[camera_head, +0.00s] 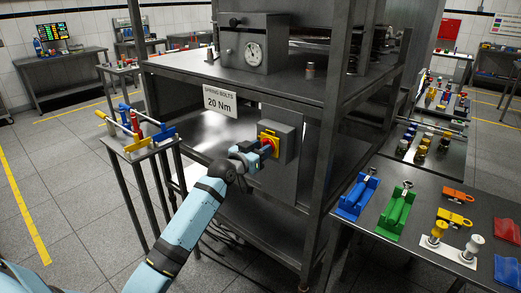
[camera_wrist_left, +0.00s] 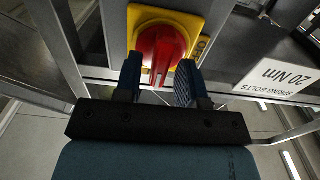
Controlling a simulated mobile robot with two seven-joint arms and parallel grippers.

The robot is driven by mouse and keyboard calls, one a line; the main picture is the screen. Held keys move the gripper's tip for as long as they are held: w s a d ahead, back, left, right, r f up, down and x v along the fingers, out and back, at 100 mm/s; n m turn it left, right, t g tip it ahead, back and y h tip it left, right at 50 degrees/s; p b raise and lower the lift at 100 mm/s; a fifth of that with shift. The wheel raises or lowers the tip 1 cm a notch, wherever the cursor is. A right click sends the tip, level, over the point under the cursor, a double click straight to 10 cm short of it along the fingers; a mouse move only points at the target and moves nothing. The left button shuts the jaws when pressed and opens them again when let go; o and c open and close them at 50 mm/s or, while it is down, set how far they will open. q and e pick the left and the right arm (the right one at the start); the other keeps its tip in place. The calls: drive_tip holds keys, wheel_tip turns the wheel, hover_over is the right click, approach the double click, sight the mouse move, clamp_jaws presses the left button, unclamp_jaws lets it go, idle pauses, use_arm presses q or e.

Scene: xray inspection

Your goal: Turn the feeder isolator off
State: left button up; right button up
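The feeder isolator is a red rotary knob on a yellow plate (camera_head: 266,133), fixed to a grey box (camera_head: 284,128) under the bench. In the left wrist view the red knob (camera_wrist_left: 160,50) shows close up, its grip bar pointing toward my gripper. My left gripper (camera_head: 262,150) is right in front of the knob. In the wrist view its two fingers (camera_wrist_left: 158,84) stand on either side of the bar's near end, with small gaps visible, so it looks open. The gripper partly hides the knob in the head view. My right gripper is not in view.
A "SPRING BOLTS 20 Nm" sign (camera_head: 220,101) hangs on the bench edge, left of the box. A small stand (camera_head: 140,152) with coloured tools is at the left. A side table (camera_head: 395,240) with blue and green fixtures is at the right. A bench post (camera_head: 325,150) stands right of the box.

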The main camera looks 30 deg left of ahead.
use_arm(q)
clamp_jaws()
drive_tip(key=shift+a+f+n+p, duration=0.1)
drive_tip(key=shift+n+p, duration=1.55)
drive_tip(key=shift+n, duration=1.3)
drive_tip(key=shift+a+f+n+p, duration=0.15)
drive_tip(key=shift+n+p, duration=1.55)
drive_tip(key=shift+n, duration=1.2)
drive_tip(key=shift+a+r+n+p, duration=0.1)
drive_tip(key=shift+n+p, duration=1.55)
drive_tip(key=shift+n, duration=1.3)
drive_tip(key=shift+f+n, duration=0.1)
drive_tip(key=shift+n, duration=0.2)
drive_tip(key=shift+o, duration=1.1)
unclamp_jaws()
